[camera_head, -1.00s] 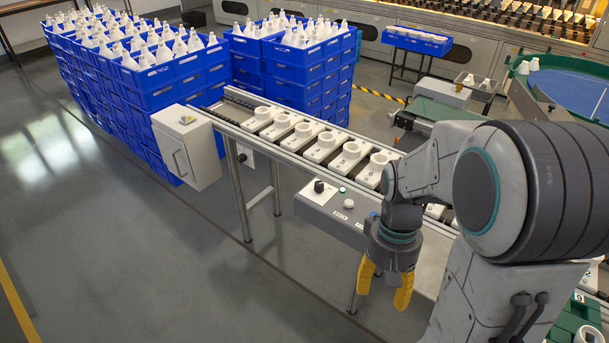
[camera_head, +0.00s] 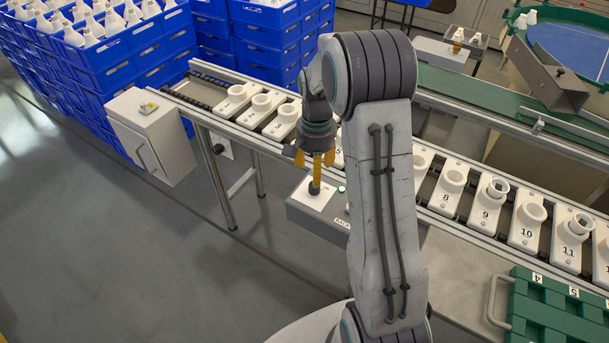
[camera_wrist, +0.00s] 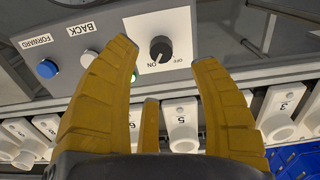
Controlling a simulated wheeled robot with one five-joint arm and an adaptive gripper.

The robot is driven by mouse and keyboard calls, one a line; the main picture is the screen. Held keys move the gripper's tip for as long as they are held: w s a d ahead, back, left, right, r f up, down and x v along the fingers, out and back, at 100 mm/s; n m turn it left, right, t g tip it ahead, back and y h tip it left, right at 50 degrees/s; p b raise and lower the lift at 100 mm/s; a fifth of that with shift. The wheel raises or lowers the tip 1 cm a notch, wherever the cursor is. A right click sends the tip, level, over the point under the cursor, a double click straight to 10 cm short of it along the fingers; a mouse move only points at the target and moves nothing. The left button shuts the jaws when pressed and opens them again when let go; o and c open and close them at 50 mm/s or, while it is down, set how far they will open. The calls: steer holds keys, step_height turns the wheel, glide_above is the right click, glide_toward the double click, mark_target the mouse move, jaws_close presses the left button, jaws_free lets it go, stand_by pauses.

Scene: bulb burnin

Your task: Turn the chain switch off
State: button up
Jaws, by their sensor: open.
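The chain switch is a black rotary knob (camera_wrist: 161,48) on a white plate marked ON and OFF. In the wrist view it lies between and just beyond the fingertips, and a small pale mark shows on its edge nearest the labels. My gripper (camera_wrist: 164,57) is open and empty, its yellow fingers spread to either side of the knob. In the head view my gripper (camera_head: 315,165) points down above the knob (camera_head: 314,187), on the grey control box (camera_head: 300,215). I cannot tell whether a finger touches it.
A blue button (camera_wrist: 47,69), a pale button (camera_wrist: 88,57) and a partly covered green one sit beside the knob. The conveyor (camera_head: 420,215) with numbered white sockets runs behind the box. A grey cabinet (camera_head: 165,140) stands left. A green case (camera_head: 540,315) is at lower right.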

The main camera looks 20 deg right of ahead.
mark_target(314, 188)
steer(key=shift+w+m, duration=0.15)
steer(key=shift+m, duration=1.35)
steer(key=shift+f+m, duration=0.1)
steer(key=shift+m, duration=0.3)
steer(key=shift+f, duration=3.55)
steer(key=shift+o, duration=0.2)
jaws_close()
